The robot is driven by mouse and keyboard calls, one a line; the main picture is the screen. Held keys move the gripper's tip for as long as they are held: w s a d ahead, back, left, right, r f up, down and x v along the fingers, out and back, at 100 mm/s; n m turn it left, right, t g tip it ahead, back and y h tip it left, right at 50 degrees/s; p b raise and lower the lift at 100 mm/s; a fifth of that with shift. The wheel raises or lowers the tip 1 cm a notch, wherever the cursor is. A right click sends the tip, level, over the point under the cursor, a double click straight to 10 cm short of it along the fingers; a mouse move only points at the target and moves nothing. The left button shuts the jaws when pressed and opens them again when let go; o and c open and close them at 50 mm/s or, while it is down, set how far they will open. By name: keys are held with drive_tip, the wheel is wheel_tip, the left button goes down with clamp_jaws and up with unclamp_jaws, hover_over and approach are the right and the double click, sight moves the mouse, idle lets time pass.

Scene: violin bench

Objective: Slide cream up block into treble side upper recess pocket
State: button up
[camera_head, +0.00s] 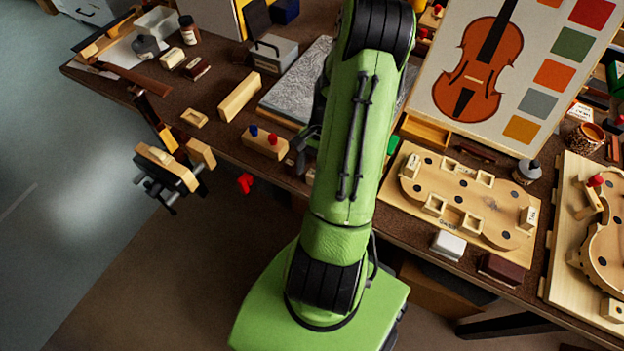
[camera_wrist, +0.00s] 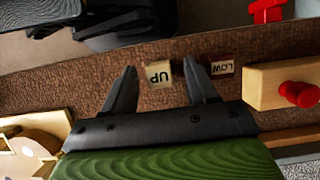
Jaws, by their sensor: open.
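The cream block marked UP (camera_wrist: 159,76) lies on the brown bench top in the wrist view. My gripper (camera_wrist: 160,84) is open, with one finger on each side of the block and gaps showing beside it. I cannot tell which pocket is the treble side upper one. A corner of a wooden board with a recess shows at lower left in the wrist view (camera_wrist: 28,152).
A dark red LOW block (camera_wrist: 222,67) stands close by the right finger. A wooden block with a red knob (camera_wrist: 268,86) is further right. A white block (camera_head: 448,245) and a dark red block (camera_head: 501,270) lie in front of the form. A violin picture board (camera_head: 520,60) stands behind.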

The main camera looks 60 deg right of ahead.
drive_tip(key=shift+x, duration=0.85)
drive_tip(key=shift+d+r, duration=0.1)
drive_tip(key=shift+c, duration=0.3)
drive_tip(key=c, duration=1)
drive_tip(key=shift+o, duration=0.2)
